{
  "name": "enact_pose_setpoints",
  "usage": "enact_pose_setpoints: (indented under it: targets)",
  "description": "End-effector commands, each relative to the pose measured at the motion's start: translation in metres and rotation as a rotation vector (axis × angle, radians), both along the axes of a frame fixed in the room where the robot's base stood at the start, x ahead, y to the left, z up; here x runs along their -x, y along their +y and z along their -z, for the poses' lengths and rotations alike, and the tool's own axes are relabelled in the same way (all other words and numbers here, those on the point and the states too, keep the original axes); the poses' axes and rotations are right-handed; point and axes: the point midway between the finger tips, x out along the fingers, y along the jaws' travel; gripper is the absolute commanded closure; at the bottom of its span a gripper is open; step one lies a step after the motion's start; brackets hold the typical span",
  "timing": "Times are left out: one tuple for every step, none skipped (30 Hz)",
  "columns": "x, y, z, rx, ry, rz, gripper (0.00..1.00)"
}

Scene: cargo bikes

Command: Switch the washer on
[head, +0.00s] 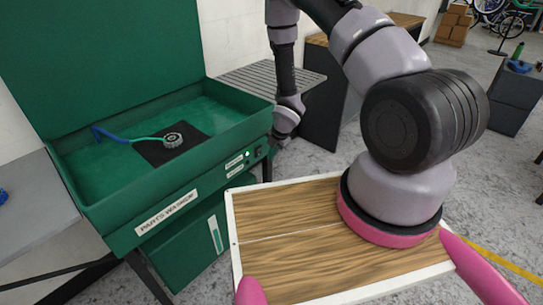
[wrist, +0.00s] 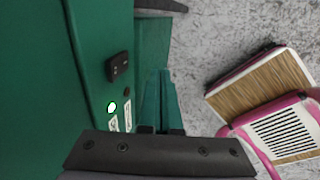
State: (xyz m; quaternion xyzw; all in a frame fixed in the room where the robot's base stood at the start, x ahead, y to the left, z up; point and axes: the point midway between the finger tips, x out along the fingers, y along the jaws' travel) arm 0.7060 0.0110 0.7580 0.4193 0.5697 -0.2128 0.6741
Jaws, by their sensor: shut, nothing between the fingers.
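The washer is a green parts washer (head: 165,213) with a raised lid, at the left in the head view. On its front panel, near the right corner, are a black rocker switch (wrist: 118,66), a small dark knob or button, white labels and a bright green lamp (wrist: 112,107). The lamp looks lit and also shows in the head view (head: 247,156). The fingers look apart from the switch; contact cannot be told. In the head view they are mostly hidden.
The washer's basin holds a round metal part (head: 173,140) on a black mat and a blue-green hose brush (head: 110,136). A slatted grey shelf (head: 270,78) stands behind. My wood-topped base lies in front of the washer. Grey floor is open to the right.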

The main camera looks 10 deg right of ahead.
Motion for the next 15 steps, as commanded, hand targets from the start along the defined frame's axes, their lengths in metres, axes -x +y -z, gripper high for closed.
enact_pose_setpoints:
  targets:
    - [0.001,-0.001,-0.006,-0.001,-0.003,0.000,1.00]
    - [0.003,-0.002,-0.009,-0.001,-0.003,0.000,1.00]
    - [0.005,-0.004,-0.013,-0.001,-0.003,0.000,1.00]
    - [0.007,-0.005,-0.015,-0.001,-0.003,0.000,1.00]
    - [0.008,-0.006,-0.018,-0.001,-0.003,0.000,1.00]
    - [0.010,-0.008,-0.023,-0.001,-0.003,0.001,1.00]
    - [0.012,-0.009,-0.026,-0.001,-0.003,0.001,1.00]
    - [0.014,-0.010,-0.029,-0.001,-0.002,0.001,1.00]
    - [0.016,-0.012,-0.034,-0.001,-0.003,0.001,1.00]
    - [0.018,-0.013,-0.037,-0.001,-0.002,0.001,1.00]
    - [0.020,-0.015,-0.041,-0.001,-0.002,0.001,1.00]
    - [0.023,-0.017,-0.047,-0.001,-0.003,0.000,1.00]
    - [0.025,-0.019,-0.050,0.000,-0.002,0.000,1.00]
    - [0.027,-0.020,-0.055,-0.001,-0.003,0.000,1.00]
    - [0.030,-0.022,-0.060,-0.001,-0.003,0.000,1.00]
